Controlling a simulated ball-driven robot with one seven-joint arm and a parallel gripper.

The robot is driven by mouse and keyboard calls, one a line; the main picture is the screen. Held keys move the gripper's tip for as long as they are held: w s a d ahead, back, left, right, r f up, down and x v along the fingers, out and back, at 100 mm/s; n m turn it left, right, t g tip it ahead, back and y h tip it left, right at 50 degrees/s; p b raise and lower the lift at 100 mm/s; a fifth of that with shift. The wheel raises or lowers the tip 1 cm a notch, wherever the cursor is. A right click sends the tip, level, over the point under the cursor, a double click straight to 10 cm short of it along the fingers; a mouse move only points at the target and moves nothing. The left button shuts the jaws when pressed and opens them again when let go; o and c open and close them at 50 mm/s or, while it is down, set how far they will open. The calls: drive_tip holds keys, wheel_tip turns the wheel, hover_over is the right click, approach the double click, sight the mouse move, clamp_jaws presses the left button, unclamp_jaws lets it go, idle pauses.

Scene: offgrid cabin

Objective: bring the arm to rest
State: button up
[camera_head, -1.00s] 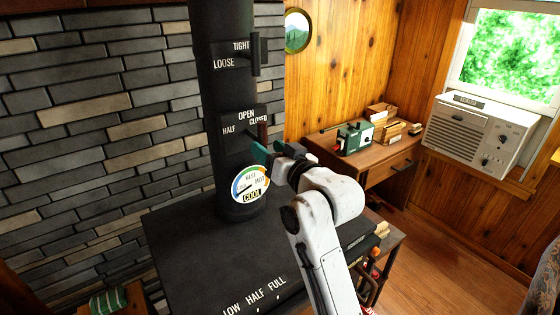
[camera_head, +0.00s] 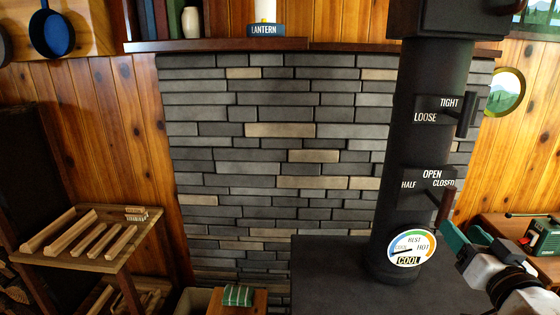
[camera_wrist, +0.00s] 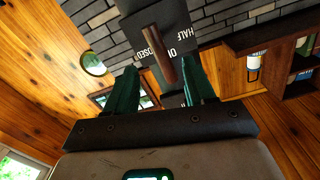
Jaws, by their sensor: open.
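My gripper (camera_head: 462,236) is at the lower right of the head view, beside the black stovepipe (camera_head: 405,140). Its two green fingers are spread apart in the wrist view (camera_wrist: 162,80). A brown damper handle (camera_head: 444,207) sticks out from the OPEN/HALF/CLOSED plate (camera_head: 423,180), close to the fingertips. In the wrist view the handle (camera_wrist: 166,55) shows in the gap between the fingers; I cannot tell whether they touch it. The handle stands toward the CLOSED side. Most of my arm is outside the head view.
Below the pipe is the dark stove top (camera_head: 335,270). A round gauge (camera_head: 411,248) reads COOL. An upper TIGHT/LOOSE lever (camera_head: 467,115) is on the pipe. A green radio (camera_head: 542,236) sits on a desk at right. A wooden rack (camera_head: 90,240) stands at left.

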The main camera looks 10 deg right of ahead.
drive_tip(key=s+a+f+n+g+y, duration=0.1)
drive_tip(key=s+a+f+g, duration=0.2)
drive_tip(key=f, duration=0.5)
drive_tip(key=s+a+f+n+g+y, duration=0.1)
drive_tip(key=s+a+f+g+y, duration=0.15)
drive_tip(key=f, duration=0.55)
drive_tip(key=s+a+f+n+g+y, duration=0.1)
drive_tip(key=s+a+f+g, duration=0.25)
drive_tip(key=f, duration=0.45)
drive_tip(key=s+a+f+n+g, duration=0.1)
drive_tip(key=s+a+f+g, duration=0.2)
drive_tip(key=s+f, duration=0.2)
drive_tip(key=s+a+f+n+g, duration=0.1)
drive_tip(key=s+a+f+g, duration=0.2)
drive_tip(key=s, duration=0.9)
wheel_tip(320, 180, down, 3)
drive_tip(key=shift+a+r+g, duration=0.1)
drive_tip(key=shift+a+g, duration=0.1)
drive_tip(key=shift+g, duration=0.5)
